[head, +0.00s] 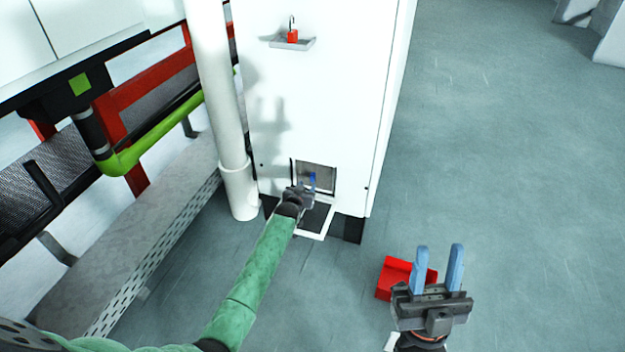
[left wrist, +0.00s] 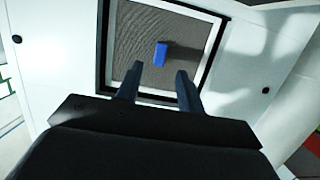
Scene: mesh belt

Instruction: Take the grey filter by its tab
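The grey filter (left wrist: 188,32) sits in a dark-framed square opening low in the white cabinet. It also shows in the head view (head: 324,174). Its blue tab (left wrist: 160,54) stands out near the middle of the filter; the head view shows the tab (head: 312,180) just beyond my gripper. My left gripper (head: 307,188) is in front of the opening. In the left wrist view its fingers (left wrist: 156,84) are apart, with the tab ahead of the gap between them and nothing held. My right gripper (head: 439,268) is open and empty, above the floor at the right.
A white flap (head: 315,221) lies open below the opening. A white pipe (head: 217,110) stands left of the cabinet (head: 315,110). A red box (head: 392,279) is on the floor by my right gripper. A small shelf (head: 293,43) holds a red padlock (head: 293,36).

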